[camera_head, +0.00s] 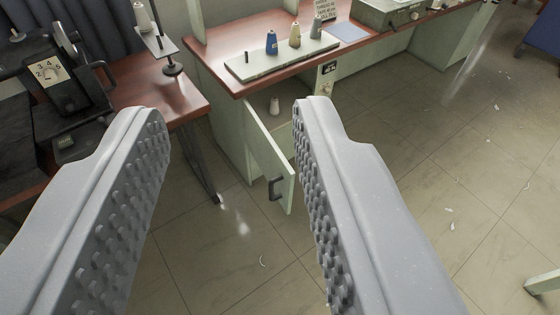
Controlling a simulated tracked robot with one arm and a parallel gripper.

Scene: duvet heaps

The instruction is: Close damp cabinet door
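The cabinet (232,138) is pale green and stands under a red-brown worktop. Its door (267,160) is pale green with a dark handle (276,187) near its free edge. The door stands open, swung out toward me. Inside the cabinet a small whitish cone-shaped object (274,105) shows. My gripper (229,112) is open and empty, its two grey studded fingers wide apart in the foreground. The door shows between the fingers, farther away and lower than the worktop. The right finger covers part of the cabinet opening.
A brown table (150,85) with a dark machine (62,80) stands at the left, its metal leg near the cabinet. Several thread cones stand on a pale board (280,60) on the worktop. The tiled floor (420,150) is mostly clear, with small white scraps.

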